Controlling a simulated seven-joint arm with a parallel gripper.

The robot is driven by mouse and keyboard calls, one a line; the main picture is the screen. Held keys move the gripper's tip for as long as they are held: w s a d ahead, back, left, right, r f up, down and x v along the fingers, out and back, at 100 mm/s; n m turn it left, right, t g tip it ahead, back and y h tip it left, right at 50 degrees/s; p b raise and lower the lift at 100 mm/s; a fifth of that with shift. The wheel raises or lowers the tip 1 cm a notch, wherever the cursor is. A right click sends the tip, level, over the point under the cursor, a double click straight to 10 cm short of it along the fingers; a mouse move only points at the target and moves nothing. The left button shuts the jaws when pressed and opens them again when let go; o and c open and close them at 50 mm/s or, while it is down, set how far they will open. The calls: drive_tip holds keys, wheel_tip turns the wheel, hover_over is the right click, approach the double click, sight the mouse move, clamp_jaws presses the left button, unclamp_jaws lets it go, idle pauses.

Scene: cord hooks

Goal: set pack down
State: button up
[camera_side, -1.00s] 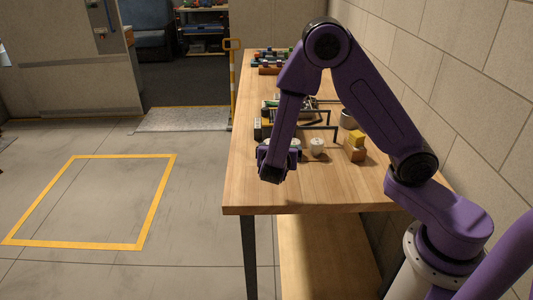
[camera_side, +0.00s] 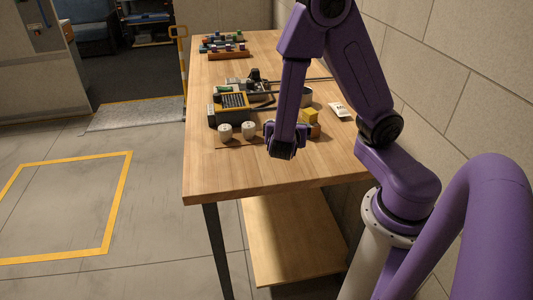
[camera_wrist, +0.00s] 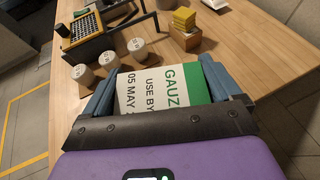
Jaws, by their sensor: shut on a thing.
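The pack (camera_wrist: 158,92) is a white and green packet printed "GAUZ", "USE BY" and "05 MAY". In the wrist view it sits between the blue fingers of my gripper (camera_side: 282,150), which is shut on it. Its lower part is hidden by the gripper's dark front edge. In the side view the gripper points down over the near part of the wooden table (camera_side: 235,175), and I cannot make out the pack there. Whether the pack touches the table I cannot tell.
Round white-topped blocks (camera_side: 248,128) stand left of my gripper. A black and yellow device (camera_side: 232,105) and another white packet (camera_side: 340,110) lie farther back. The near table is clear.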

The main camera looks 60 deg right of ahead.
drive_tip(key=s+d, duration=0.2)
drive_tip(key=shift+s+m+h, duration=0.3)
drive_tip(key=shift+g, duration=0.4)
drive_tip(key=w+d+f, duration=0.1)
drive_tip(key=w+f, duration=0.1)
drive_tip(key=w, duration=0.2)
drive_tip(key=w+d+f, duration=0.1)
drive_tip(key=w+f, duration=0.2)
drive_tip(key=w, duration=0.1)
drive_tip(key=w+d+f, duration=0.2)
drive_tip(key=w+f, duration=0.1)
drive_tip(key=w, duration=0.1)
drive_tip(key=shift+d+f, duration=0.1)
drive_tip(key=shift+f, duration=0.15)
drive_tip(key=shift+w+d+f, duration=0.2)
drive_tip(key=shift+w+f, duration=0.35)
drive_tip(key=shift+f, duration=1.65)
drive_tip(key=o, duration=0.7)
drive_tip(key=shift+f, duration=0.1)
drive_tip(key=shift+o, duration=0.2)
